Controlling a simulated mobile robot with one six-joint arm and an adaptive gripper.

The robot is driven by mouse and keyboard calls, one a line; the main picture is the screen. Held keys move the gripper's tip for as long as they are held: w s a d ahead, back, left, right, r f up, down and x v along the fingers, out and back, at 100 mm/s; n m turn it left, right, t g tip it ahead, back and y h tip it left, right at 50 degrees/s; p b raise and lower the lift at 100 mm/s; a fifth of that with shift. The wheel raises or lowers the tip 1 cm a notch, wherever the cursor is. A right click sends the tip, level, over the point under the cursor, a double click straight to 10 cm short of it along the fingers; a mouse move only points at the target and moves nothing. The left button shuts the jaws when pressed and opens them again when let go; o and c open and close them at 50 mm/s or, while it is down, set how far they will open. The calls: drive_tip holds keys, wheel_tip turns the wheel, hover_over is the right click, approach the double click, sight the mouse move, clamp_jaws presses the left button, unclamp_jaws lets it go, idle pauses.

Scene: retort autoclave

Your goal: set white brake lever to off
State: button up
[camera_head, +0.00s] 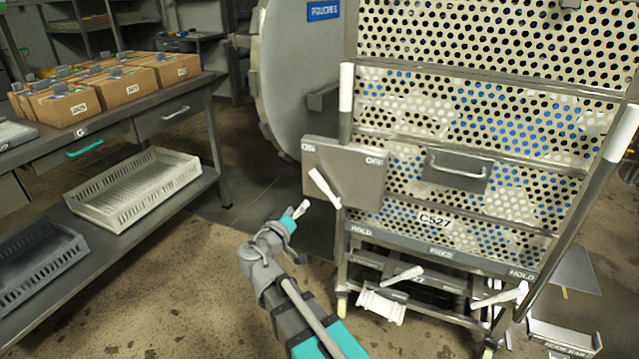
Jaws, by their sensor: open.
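The white brake lever (325,188) is on the lower left of a grey metal plate (352,180) on the cart's front. The plate is marked ON at its upper left and OFF at its upper right. The lever is tilted, with its upper end leaning left, toward the ON side. My gripper (302,208) is open, just left of and slightly below the lever, and appears apart from it. Its fingers are small and partly unclear in this view.
The cart (480,150) has perforated panels, white-sleeved handles and a C527 label. White levers (402,275) (500,296) sit low on it, near HOLD labels. A round vessel door (295,80) stands behind. A bench (205,90) with cardboard boxes is at left. Open floor lies between.

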sight(318, 182)
drive_tip(key=x, duration=1.3)
drive_tip(key=shift+w+d, duration=0.1)
drive_tip(key=shift+w, duration=0.3)
clamp_jaws()
